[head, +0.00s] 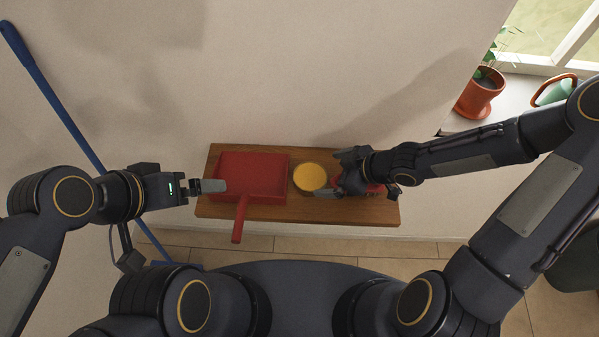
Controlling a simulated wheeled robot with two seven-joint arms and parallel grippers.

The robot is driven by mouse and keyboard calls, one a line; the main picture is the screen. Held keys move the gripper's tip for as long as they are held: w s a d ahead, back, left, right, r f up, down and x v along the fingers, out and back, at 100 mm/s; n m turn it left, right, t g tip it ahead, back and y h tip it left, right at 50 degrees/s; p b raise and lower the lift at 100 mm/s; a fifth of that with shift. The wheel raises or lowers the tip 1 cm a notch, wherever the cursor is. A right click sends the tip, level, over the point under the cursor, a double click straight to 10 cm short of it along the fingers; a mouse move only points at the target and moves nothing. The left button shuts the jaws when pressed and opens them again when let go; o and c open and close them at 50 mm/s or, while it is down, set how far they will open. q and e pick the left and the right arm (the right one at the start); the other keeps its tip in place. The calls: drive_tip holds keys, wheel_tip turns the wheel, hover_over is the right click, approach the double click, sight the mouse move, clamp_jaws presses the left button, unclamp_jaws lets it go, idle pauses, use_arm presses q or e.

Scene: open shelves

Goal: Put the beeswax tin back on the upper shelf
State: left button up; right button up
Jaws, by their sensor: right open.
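A round yellow-topped tin (310,177), which looks like the beeswax tin, stands on a wooden shelf board (300,212), just right of a red dustpan. My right gripper (330,184) is open at the tin's right side, its fingertips close to the tin's edge. I cannot tell whether they touch it. My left gripper (212,186) is over the left edge of the red dustpan, apart from the tin. Its fingers overlap in this view, so its opening is unclear. Any shelf level below this board is hidden.
The red dustpan (252,176) fills the board's left half, its handle over the front edge. A red item (376,188) is partly hidden under my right gripper. A blue pole (55,100) leans at left. A potted plant (478,95) and a watering can (556,92) stand on the sill.

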sight(310, 175)
drive_tip(key=shift+b+x, duration=0.7)
drive_tip(key=shift+x, duration=0.35)
drive_tip(key=b+x, duration=0.3)
drive_tip(key=x, duration=0.1)
drive_tip(key=shift+s+a+f, duration=0.1)
drive_tip(key=shift+s+a, duration=0.05)
drive_tip(key=shift+a+f, duration=0.1)
drive_tip(key=shift+a, duration=0.1)
drive_tip(key=c, duration=1.4)
